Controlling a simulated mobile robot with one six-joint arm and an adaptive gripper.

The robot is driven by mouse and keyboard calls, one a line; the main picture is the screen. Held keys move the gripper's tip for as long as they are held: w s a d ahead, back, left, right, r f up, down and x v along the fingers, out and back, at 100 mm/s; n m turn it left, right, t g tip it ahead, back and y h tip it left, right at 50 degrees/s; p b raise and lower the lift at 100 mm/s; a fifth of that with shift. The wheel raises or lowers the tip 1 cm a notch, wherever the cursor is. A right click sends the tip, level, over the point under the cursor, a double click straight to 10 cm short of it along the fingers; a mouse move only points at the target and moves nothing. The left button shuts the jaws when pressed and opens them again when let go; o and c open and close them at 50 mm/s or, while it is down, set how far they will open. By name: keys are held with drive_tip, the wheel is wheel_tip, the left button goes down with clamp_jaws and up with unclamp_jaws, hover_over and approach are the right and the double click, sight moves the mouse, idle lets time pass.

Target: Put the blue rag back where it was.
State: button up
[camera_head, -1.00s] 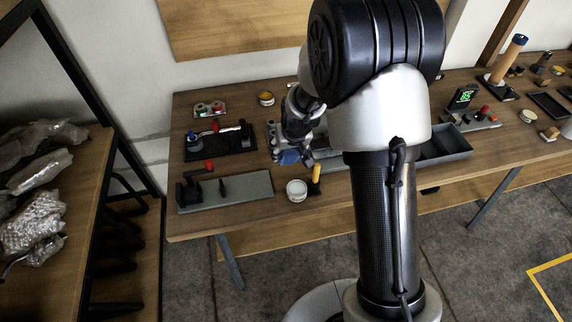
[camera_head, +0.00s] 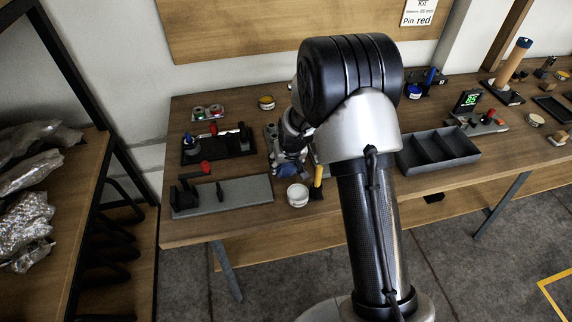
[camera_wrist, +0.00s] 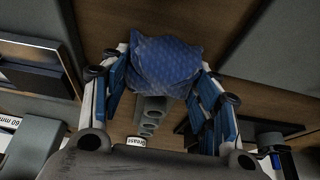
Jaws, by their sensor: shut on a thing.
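The blue rag (camera_wrist: 166,64) is a crumpled, patterned cloth between the fingertips of my gripper (camera_wrist: 165,80) in the wrist view. My gripper is shut on it. In the head view my gripper (camera_head: 289,163) is over the left part of the workbench (camera_head: 240,222), with the blue rag (camera_head: 288,170) at its lower end, just behind a white tub (camera_head: 297,195). I cannot tell whether the rag touches the bench. A grey block with a row of holes (camera_wrist: 152,116) lies below the gripper in the wrist view.
A yellow-handled tool (camera_head: 318,176) stands beside the white tub. A grey plate with black fixtures (camera_head: 235,192) and a black tray with tools (camera_head: 240,147) lie left of the gripper. A grey divided bin (camera_head: 440,150) is to the right, beyond my arm.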

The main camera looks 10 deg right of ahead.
drive_tip(key=shift+f, duration=0.1)
drive_tip(key=o, duration=0.5)
drive_tip(key=shift+f, duration=0.1)
drive_tip(key=o, duration=0.4)
drive_tip(key=shift+o, duration=0.2)
